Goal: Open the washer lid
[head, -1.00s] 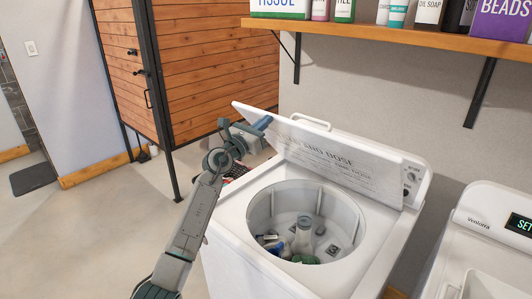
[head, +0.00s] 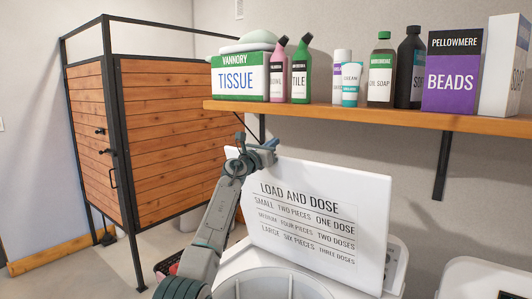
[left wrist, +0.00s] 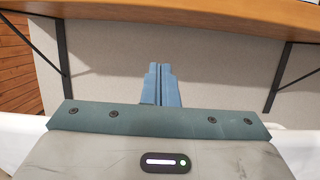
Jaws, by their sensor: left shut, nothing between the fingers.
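The white washer (head: 232,262) stands below the shelf with its drum opening (head: 275,284) showing at the bottom of the head view. Its lid (head: 345,190) stands raised nearly upright, with printed load and dose text facing me. My left gripper (head: 268,143) is at the lid's upper left corner, shut and empty. I cannot tell whether it touches the lid. In the left wrist view its blue fingers (left wrist: 162,84) are together, pointing toward the wall under the shelf. My right gripper is not in view.
A wooden shelf (head: 350,117) with bottles and boxes, such as a tissue box (head: 240,78) and a beads box (head: 452,72), runs above the washer. A black bracket (head: 443,160) hangs under it. A second white machine (head: 475,277) is at right; a wooden stall (head: 165,140) is at left.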

